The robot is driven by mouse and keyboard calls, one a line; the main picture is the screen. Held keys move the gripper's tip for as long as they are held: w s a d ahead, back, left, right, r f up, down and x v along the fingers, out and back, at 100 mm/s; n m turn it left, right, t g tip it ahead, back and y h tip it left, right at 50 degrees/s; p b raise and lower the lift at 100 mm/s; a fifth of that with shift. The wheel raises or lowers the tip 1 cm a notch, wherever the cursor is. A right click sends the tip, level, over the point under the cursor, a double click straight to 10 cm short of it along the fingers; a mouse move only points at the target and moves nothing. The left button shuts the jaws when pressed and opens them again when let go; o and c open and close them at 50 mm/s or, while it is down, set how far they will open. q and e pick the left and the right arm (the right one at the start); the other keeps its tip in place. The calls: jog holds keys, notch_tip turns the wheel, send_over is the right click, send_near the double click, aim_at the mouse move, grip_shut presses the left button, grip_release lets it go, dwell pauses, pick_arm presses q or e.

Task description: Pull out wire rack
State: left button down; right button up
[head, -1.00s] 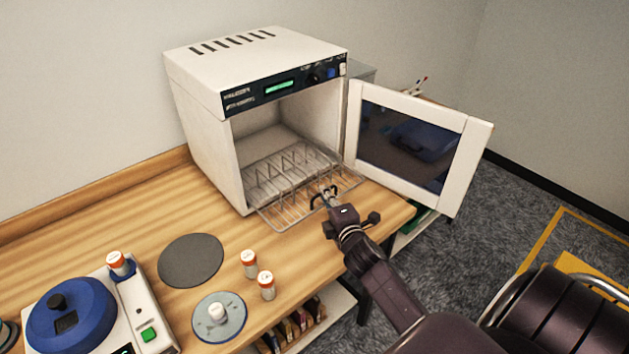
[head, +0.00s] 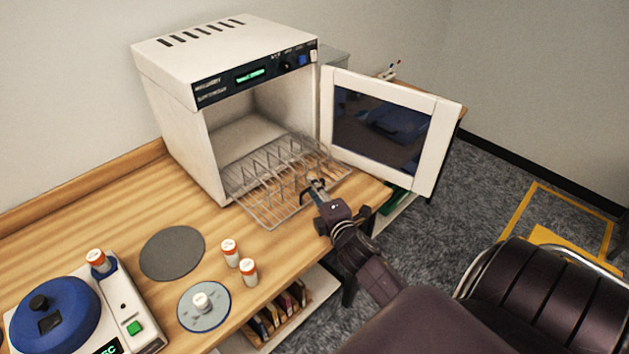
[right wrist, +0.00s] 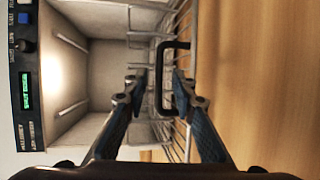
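The wire rack (head: 262,207) is a silvery wire frame with upright loops. It sticks out well past the front of the white oven (head: 180,130), level with its chamber floor, over the wooden table. A black bracket handle (right wrist: 162,62) is on its front edge. My right gripper (head: 314,186) is at this handle. In the right wrist view my right gripper (right wrist: 161,80) is open with its two fingers on either side of the handle bar, and gaps show beside the bar. My left gripper is not in view.
The oven door (head: 428,145) stands wide open at the right of the rack. Two capped vials (head: 231,253), a grey disc (head: 172,253), a pale round plate (head: 188,318) and a blue-lidded device (head: 55,315) are on the table in front. Bare wood lies between them and the rack.

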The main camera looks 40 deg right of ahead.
jog(key=shift+s, duration=0.1)
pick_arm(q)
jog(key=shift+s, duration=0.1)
pick_arm(e)
jog(key=v, duration=1.1)
jog(key=shift+s+a, duration=0.2)
jog(key=shift+s, duration=0.15)
